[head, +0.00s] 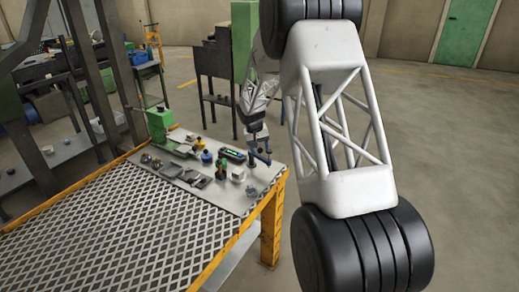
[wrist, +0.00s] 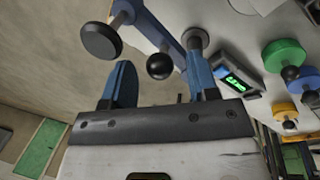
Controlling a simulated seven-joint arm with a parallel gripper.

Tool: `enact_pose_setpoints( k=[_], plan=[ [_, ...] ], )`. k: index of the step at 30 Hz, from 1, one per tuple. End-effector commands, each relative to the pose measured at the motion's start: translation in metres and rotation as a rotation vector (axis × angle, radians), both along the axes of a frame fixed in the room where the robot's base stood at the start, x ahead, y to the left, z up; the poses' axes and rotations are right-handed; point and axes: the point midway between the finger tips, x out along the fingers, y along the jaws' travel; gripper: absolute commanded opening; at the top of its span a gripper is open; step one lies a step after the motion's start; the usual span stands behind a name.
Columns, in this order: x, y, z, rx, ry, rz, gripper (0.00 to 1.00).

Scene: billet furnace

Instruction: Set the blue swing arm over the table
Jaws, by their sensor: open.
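The blue swing arm (wrist: 152,28) is a blue bar on an upright post (wrist: 194,42), with a black ball knob (wrist: 160,66) and a grey disc (wrist: 100,40) at its far end. In the wrist view the disc end shows against the floor, outside the table edge. In the head view the swing arm (head: 263,157) is small at the right end of the table (head: 196,213). My gripper (wrist: 163,80) is open, its two blue fingers apart with the knob just beyond them and nothing held. In the head view my gripper (head: 257,138) is just above the swing arm, partly covering it.
A device with a lit green display (wrist: 236,82) stands beside the post. Green (wrist: 286,52) and yellow (wrist: 280,108) round pieces with black knobs are near it. Several small parts crowd the table's back strip. Open floor lies to the right of the table.

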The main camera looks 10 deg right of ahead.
Motion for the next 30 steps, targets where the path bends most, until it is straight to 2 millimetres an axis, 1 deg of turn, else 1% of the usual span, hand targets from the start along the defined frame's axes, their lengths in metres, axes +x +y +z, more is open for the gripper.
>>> enact_pose_setpoints(
  k=[4,12,17,21,23,30],
  plan=[
    [-0.0002,-0.001,-0.0053,0.0,0.001,0.0,0.54],
    [-0.0003,-0.001,-0.0057,0.0,0.0,0.0,0.54],
    [-0.0003,-0.0009,-0.0056,0.0,0.001,0.0,0.3],
    [-0.0003,-0.0009,-0.0055,0.0,0.0,0.0,0.08],
    [-0.0002,-0.0008,-0.0056,0.0,0.0,0.0,0.0],
    [-0.0003,-0.0005,-0.0055,0.0,0.0,-0.004,0.0]
  ],
)
